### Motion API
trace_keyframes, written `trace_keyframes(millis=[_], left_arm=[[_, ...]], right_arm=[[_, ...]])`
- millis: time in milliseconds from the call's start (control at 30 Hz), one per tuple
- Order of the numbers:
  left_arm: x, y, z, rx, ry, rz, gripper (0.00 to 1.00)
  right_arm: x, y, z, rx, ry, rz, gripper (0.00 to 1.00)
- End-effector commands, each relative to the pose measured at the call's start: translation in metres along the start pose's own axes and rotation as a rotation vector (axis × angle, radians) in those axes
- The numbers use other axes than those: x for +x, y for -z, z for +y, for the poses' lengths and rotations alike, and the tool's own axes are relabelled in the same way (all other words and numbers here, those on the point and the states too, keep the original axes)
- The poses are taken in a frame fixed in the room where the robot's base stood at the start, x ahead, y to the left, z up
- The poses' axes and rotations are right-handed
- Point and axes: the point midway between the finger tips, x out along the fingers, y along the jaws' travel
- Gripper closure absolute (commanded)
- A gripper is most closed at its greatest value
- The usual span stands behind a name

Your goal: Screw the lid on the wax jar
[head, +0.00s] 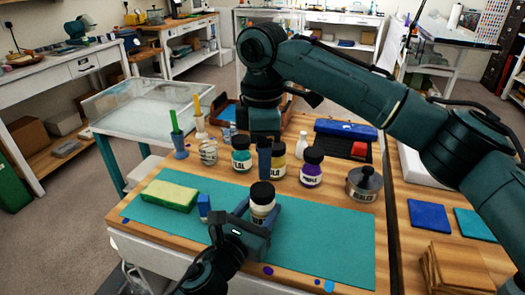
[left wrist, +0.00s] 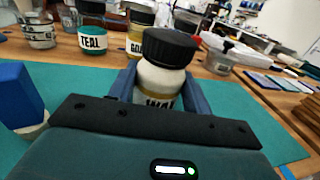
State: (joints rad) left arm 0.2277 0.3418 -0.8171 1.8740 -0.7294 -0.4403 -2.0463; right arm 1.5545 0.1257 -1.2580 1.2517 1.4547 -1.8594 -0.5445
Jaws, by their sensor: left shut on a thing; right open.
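The wax jar (head: 261,212) is cream-white with a pale label and stands at the front of the teal mat. A black lid (head: 262,191) sits on its top; whether it is threaded tight cannot be told. In the left wrist view the jar (left wrist: 160,80) and lid (left wrist: 171,46) fill the middle. My left gripper (head: 262,216) is shut on the jar, with a blue finger on each side of its body. My right gripper (head: 264,170) points down above and behind the jar, apart from the lid; its fingers show nearly edge-on, with nothing seen in them.
Teal (head: 241,159), gold (head: 278,164) and purple (head: 311,172) jars stand behind the mat (head: 325,235), with a metal pot (head: 363,187) to their right. A yellow-green sponge (head: 170,195) and blue block (head: 204,207) are at left. The mat's right side is clear.

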Motion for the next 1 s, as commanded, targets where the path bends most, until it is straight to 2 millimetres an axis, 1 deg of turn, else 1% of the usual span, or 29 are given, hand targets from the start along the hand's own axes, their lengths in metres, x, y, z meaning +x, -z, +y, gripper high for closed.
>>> trace_keyframes(millis=[167, 400, 600, 767, 1000], left_arm=[[0.000, 0.001, 0.000, 0.000, 0.000, 0.001, 1.00], [0.000, 0.001, 0.000, 0.000, 0.000, 0.001, 1.00], [0.000, 0.001, 0.000, 0.000, 0.000, 0.001, 1.00], [0.000, 0.001, 0.000, 0.000, 0.001, 0.001, 1.00], [0.000, 0.001, 0.000, 0.000, 0.001, 0.001, 1.00]], right_arm=[[0.012, 0.000, 0.000, 0.002, 0.000, -0.001, 0.37], [0.049, 0.000, 0.000, 0.002, 0.002, -0.002, 0.37], [0.072, 0.000, 0.000, 0.003, 0.000, 0.000, 0.37], [0.080, 0.000, 0.000, 0.002, 0.000, 0.000, 0.37], [0.080, 0.000, 0.000, 0.002, -0.001, 0.000, 0.37]])
